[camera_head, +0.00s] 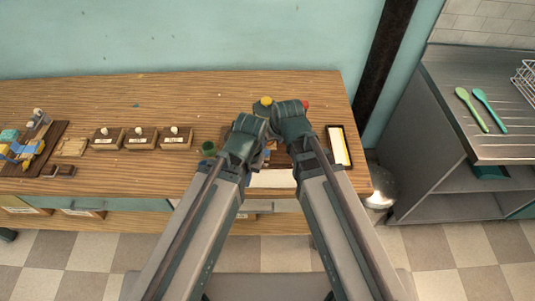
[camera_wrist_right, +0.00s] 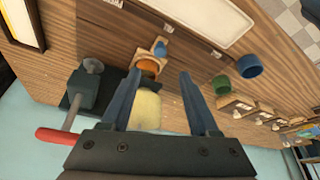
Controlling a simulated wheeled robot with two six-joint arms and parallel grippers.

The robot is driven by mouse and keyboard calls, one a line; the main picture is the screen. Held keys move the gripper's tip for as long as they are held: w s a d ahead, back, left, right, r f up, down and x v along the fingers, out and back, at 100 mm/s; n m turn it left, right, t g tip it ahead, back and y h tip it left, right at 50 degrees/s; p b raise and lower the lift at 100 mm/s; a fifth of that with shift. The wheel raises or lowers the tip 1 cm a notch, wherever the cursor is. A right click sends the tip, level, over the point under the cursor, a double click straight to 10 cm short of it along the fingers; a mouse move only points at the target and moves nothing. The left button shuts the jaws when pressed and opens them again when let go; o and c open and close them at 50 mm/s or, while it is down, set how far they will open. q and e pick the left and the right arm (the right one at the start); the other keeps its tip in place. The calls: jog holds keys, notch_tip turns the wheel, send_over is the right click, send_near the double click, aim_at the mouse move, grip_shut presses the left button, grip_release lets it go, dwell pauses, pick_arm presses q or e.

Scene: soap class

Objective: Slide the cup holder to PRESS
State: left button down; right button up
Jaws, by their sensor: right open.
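In the right wrist view a small light wooden holder (camera_wrist_right: 142,53), which looks like the cup holder, lies on the table with an orange round piece (camera_wrist_right: 150,66) and a blue piece (camera_wrist_right: 160,48) on it. My right gripper (camera_wrist_right: 160,73) is open, its fingers either side of a pale yellow rounded thing (camera_wrist_right: 147,108). A dark grey-green device with a red handle (camera_wrist_right: 58,136), perhaps the press (camera_wrist_right: 92,92), stands left of the fingers. In the head view my right gripper (camera_head: 292,110) and left gripper (camera_head: 250,125) are close together; their fingertips and the holder are mostly hidden.
A white tray (camera_head: 272,179) lies at the front edge. A dark-framed panel (camera_head: 339,146) is at the right. A green cup (camera_head: 208,149) stands left of my arms. Several labelled wooden boxes (camera_head: 142,139) stand further left. The table's back left is clear.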

aim_at(267, 152)
jog(key=b+x, duration=0.9)
jog(key=x, duration=0.2)
jog(key=shift+r, duration=0.1)
jog(key=shift+c, duration=0.3)
grip_shut()
dwell(0.8)
